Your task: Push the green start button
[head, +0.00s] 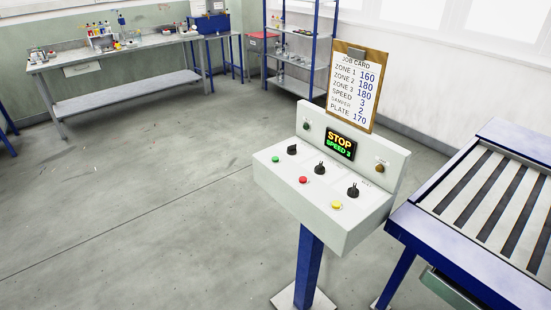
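The green start button (275,159) is a small round cap at the left front of the white control console (337,222). The console stands on a blue post in the head view. A red button (303,180) and a yellow button (336,205) sit to its right on the same sloped panel. Several black knobs (320,168) stand behind the buttons. The display (340,144) reads STOP and SPEED 3. Neither of my grippers shows in the head view.
A job card (355,88) on a clipboard stands above the console. A blue-framed slatted table (420,225) stands close on the right. A workbench (120,57) and a shelf rack (300,45) are at the back. The floor left of the console is clear.

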